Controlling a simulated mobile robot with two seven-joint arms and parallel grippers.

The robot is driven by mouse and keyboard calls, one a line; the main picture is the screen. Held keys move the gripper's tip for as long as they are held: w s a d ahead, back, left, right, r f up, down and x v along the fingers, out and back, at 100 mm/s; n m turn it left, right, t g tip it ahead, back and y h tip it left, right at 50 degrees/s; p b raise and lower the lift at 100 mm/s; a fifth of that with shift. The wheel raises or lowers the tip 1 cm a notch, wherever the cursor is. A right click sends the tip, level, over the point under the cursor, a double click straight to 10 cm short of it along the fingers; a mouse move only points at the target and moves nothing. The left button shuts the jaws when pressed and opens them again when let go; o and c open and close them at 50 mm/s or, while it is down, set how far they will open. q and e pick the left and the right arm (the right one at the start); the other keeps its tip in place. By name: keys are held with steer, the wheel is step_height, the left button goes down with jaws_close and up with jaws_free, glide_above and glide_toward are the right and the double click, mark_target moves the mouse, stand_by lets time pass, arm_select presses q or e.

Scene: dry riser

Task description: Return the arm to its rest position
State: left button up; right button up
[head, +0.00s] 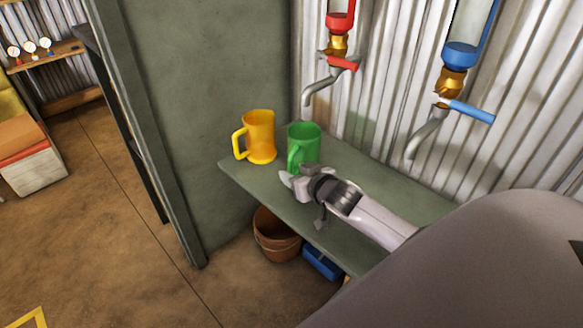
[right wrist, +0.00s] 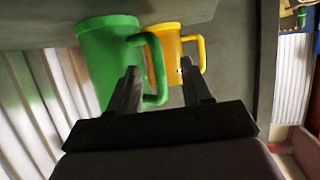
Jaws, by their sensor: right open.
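My right gripper (head: 294,184) is open above the green-grey shelf, close to the green mug. In the right wrist view its two fingers (right wrist: 165,85) are spread apart, with the handle of the green mug (right wrist: 108,55) showing near and between them. I cannot tell whether they touch it. The green mug (head: 305,140) stands upright on the shelf. The yellow mug (head: 259,137) stands upright to its left, handle facing left; it also shows in the right wrist view (right wrist: 168,42) behind the green handle. My left gripper is in neither view.
The shelf (head: 345,190) runs along the corrugated wall. A red tap (head: 338,62) and a blue tap (head: 465,108) hang on that wall. A brown bucket (head: 272,238) and a blue box (head: 322,262) sit below the shelf. A grey partition (head: 215,100) closes the shelf's left end.

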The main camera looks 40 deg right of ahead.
steer(key=shift+p+v, duration=0.35)
steer(key=shift+v, duration=0.85)
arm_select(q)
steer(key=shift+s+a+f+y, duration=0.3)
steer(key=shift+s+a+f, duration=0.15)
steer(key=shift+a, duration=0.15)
arm_select(e)
steer(key=shift+s+a+r, duration=0.1)
steer(key=shift+s+r, duration=0.2)
steer(key=shift+s, duration=0.35)
